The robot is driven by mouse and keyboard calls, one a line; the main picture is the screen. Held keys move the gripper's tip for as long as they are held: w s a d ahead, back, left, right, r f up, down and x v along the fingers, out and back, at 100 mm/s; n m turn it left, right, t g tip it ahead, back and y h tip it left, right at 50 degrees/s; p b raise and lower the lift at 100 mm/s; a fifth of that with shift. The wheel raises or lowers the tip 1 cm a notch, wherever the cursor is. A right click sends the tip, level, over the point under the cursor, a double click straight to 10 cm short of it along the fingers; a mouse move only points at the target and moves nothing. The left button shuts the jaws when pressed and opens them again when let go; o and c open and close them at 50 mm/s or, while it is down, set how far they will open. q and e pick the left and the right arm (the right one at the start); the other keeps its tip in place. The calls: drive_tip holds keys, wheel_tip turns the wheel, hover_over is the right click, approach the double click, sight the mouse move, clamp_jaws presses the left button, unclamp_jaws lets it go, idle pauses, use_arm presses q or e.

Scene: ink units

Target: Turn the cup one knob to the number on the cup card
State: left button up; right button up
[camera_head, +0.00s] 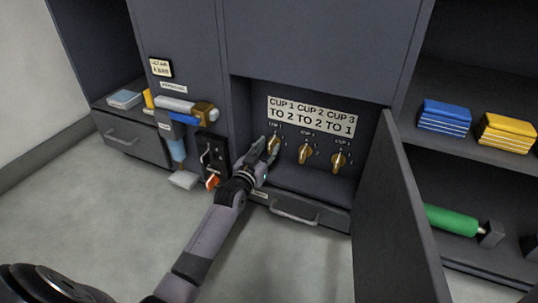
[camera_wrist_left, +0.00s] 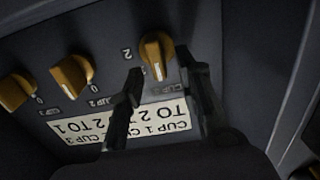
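The cup card (camera_head: 312,116) is on the back wall of the open recess and reads cup 1 to 2, cup 2 to 2, cup 3 to 1. Below it are three brass knobs: cup one (camera_head: 274,144), cup two (camera_head: 305,153) and cup three (camera_head: 338,161). My left gripper (camera_head: 266,152) is at the cup one knob. In the left wrist view the card (camera_wrist_left: 160,116) is upside down, and the cup one knob (camera_wrist_left: 154,58) lies between the open, apart fingertips (camera_wrist_left: 160,66). A 2 is printed beside this knob; its exact setting is unclear. My right gripper is not in view.
An open door (camera_head: 395,215) stands right of the recess. A drawer handle (camera_head: 294,211) is below it. Blue (camera_head: 444,117) and yellow (camera_head: 507,132) blocks and a green cylinder (camera_head: 452,220) lie on right shelves.

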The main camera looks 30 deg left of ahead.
use_arm(q)
drive_tip(key=shift+w, duration=0.65)
drive_tip(key=shift+c, duration=0.3)
clamp_jaws()
